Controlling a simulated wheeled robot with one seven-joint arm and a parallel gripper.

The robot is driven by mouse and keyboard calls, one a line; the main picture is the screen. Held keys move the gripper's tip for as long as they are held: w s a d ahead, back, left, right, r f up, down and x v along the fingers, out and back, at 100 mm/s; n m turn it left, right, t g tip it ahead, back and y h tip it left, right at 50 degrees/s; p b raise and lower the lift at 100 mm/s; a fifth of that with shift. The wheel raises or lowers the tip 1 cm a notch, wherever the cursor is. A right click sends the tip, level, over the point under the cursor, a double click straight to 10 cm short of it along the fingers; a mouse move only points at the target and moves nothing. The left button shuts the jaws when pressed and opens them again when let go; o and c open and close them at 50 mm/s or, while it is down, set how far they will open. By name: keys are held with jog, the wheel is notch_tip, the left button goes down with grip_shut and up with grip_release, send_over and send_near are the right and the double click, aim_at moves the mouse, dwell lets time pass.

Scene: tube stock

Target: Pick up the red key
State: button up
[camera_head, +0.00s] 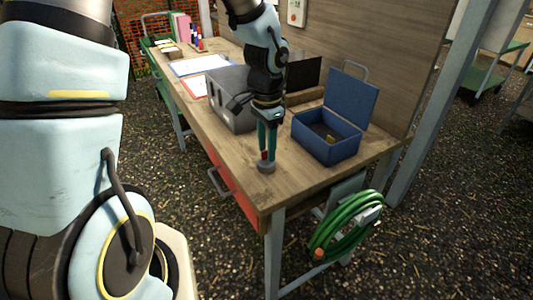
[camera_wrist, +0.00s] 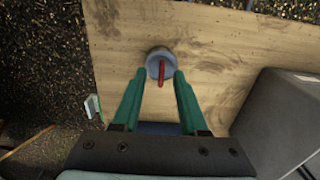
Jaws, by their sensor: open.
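The red key (camera_wrist: 161,73) stands out from a small round grey base (camera_wrist: 158,54) in the wrist view. In the head view the key (camera_head: 264,156) is a small red spot just above the grey base (camera_head: 266,168), near the front edge of the wooden workbench (camera_head: 287,186). My gripper (camera_wrist: 159,74) is open, with its two green fingers on either side of the key. In the head view my gripper (camera_head: 267,155) points down over the base. I cannot tell whether a finger touches the key.
An open blue metal box (camera_head: 325,148) stands right of my gripper. A grey metal case (camera_head: 232,95) is close behind and left; it also shows in the wrist view (camera_wrist: 285,125). A red drawer (camera_head: 232,185) with a handle is below the bench edge. A green hose (camera_head: 343,228) hangs at the end.

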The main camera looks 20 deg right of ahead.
jog(key=shift+f, duration=0.75)
jog(key=shift+c, duration=0.4)
grip_shut()
